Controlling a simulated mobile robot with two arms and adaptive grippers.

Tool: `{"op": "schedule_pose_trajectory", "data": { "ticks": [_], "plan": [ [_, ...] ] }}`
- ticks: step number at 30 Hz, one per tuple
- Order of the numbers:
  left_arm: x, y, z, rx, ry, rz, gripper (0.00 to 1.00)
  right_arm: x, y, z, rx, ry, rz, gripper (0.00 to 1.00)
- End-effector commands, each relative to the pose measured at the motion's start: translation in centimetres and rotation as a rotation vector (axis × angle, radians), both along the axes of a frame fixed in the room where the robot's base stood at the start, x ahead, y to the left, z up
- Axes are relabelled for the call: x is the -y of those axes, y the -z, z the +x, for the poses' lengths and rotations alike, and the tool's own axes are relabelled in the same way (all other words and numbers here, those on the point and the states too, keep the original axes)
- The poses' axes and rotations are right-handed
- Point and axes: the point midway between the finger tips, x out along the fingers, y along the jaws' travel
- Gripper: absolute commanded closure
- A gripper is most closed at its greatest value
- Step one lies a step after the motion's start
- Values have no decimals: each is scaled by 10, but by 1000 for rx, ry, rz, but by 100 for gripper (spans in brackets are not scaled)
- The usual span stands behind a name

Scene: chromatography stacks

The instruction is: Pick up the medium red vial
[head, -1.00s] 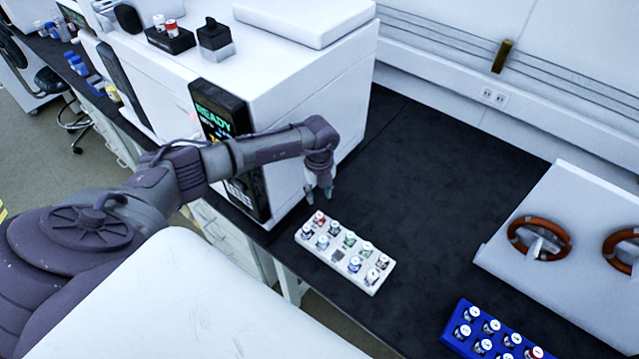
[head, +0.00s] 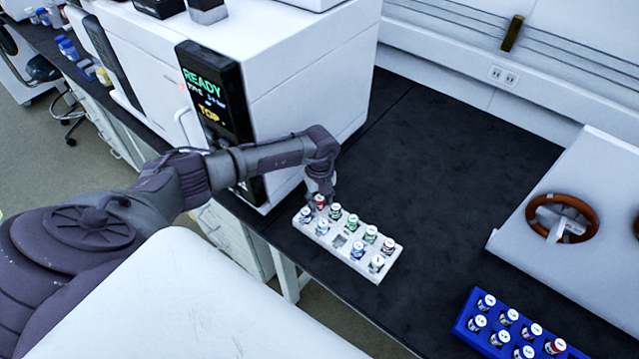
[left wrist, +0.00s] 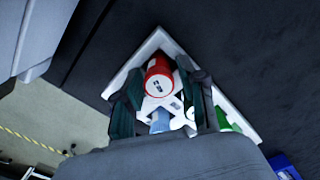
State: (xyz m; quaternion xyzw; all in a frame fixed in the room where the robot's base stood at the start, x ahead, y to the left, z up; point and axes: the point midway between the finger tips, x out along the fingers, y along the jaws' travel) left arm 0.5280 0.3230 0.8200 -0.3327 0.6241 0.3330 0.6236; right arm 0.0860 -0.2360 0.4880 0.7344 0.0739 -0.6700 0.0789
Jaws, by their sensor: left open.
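A red vial (head: 320,201) with a white cap stands at the far left corner of a white rack (head: 342,271) in the head view. My left gripper (head: 320,196) points down at that corner, right over the red vial. In the left wrist view the red vial (left wrist: 158,80) shows large in the rack corner, and the open fingers of my left gripper (left wrist: 163,98) are on either side of it. I cannot tell whether the fingers touch it. Another red vial (head: 555,346) sits in the blue rack (head: 462,324). My right gripper is not in view.
The white rack also holds several green and blue vials (head: 371,233). A large white instrument (head: 300,90) with a READY display stands close behind my left arm. A white panel with brown rings (head: 562,217) is at right. The black bench (head: 440,190) between is clear.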

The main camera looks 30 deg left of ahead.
Motion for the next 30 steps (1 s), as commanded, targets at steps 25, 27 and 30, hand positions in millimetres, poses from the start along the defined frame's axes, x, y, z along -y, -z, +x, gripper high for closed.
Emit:
{"op": "schedule_pose_trajectory", "data": {
  "ticks": [25, 27, 30],
  "plan": [
    [0, -55, 1, 6, 2, 0, 100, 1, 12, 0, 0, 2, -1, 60],
    [-1, -69, 1, 5, 1, 0, 100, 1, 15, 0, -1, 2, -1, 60],
    [0, -84, 1, 3, 3, -1, 100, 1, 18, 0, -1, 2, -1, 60]
  ]
}}
